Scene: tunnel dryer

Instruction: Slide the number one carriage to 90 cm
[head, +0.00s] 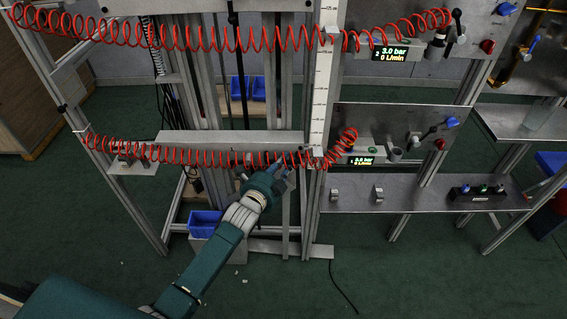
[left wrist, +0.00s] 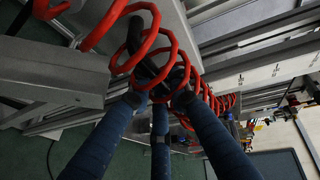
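Two grey carriages ride on the upright frame, an upper one (head: 268,5) and a lower one (head: 225,137). I cannot read a number on either. A white vertical scale (head: 322,75) stands at their right end; its small figures are mostly unreadable. My left gripper (head: 277,174) is just below the right end of the lower carriage. In the left wrist view the three dark blue fingers (left wrist: 160,103) point at a black curved part (left wrist: 150,76) behind a red coiled hose (left wrist: 140,40); I cannot tell whether they grip it. My right gripper is not in view.
Red coiled hoses (head: 200,155) hang across both carriages. A panel with a lit pressure display (head: 361,160) and a grey shelf (head: 415,196) with a button box (head: 477,193) stand at the right. A blue bin (head: 204,222) sits low at the left. Green floor in front is mostly clear.

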